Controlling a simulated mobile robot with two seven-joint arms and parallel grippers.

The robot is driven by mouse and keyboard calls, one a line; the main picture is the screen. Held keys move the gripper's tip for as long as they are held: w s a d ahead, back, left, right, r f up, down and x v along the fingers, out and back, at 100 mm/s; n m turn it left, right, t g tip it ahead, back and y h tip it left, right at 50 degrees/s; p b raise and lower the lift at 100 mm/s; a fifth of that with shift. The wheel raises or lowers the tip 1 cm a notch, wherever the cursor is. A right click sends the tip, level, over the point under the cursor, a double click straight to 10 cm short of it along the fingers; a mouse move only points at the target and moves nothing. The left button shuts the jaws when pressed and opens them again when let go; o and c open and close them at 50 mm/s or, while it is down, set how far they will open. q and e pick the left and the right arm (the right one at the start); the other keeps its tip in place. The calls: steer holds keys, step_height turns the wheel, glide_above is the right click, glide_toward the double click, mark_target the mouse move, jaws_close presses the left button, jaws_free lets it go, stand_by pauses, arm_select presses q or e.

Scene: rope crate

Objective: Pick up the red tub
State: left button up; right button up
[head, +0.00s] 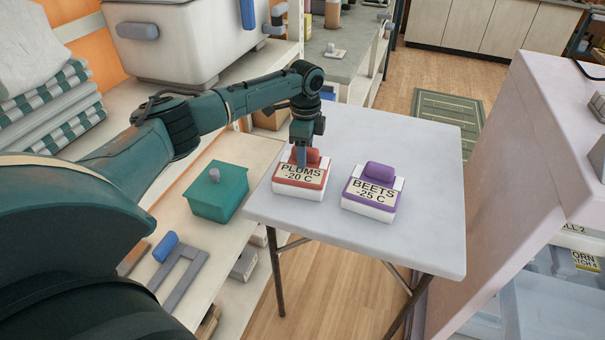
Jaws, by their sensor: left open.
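The red tub (300,184) is a white box with a red lid and a red handle block, labelled "PLUMS -20 C". It stands upright on the left part of a small grey folding table (405,135). My left gripper (302,158) points down right over the red tub's handle, with its fingers at the handle. It is open; I cannot tell whether the fingers touch the handle, which they partly hide. My right gripper is not in view.
A purple-lidded tub (370,198) labelled "BEETS -25 C" stands close to the right of the red tub. A green lidded box (218,192) sits on a shelf left of the table. A pale pink freezer-like cabinet (520,170) stands at the right. The table's back is clear.

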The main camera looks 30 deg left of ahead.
arm_select(q)
steer(key=shift+f, duration=0.1)
jaws_close()
stand_by(0.5)
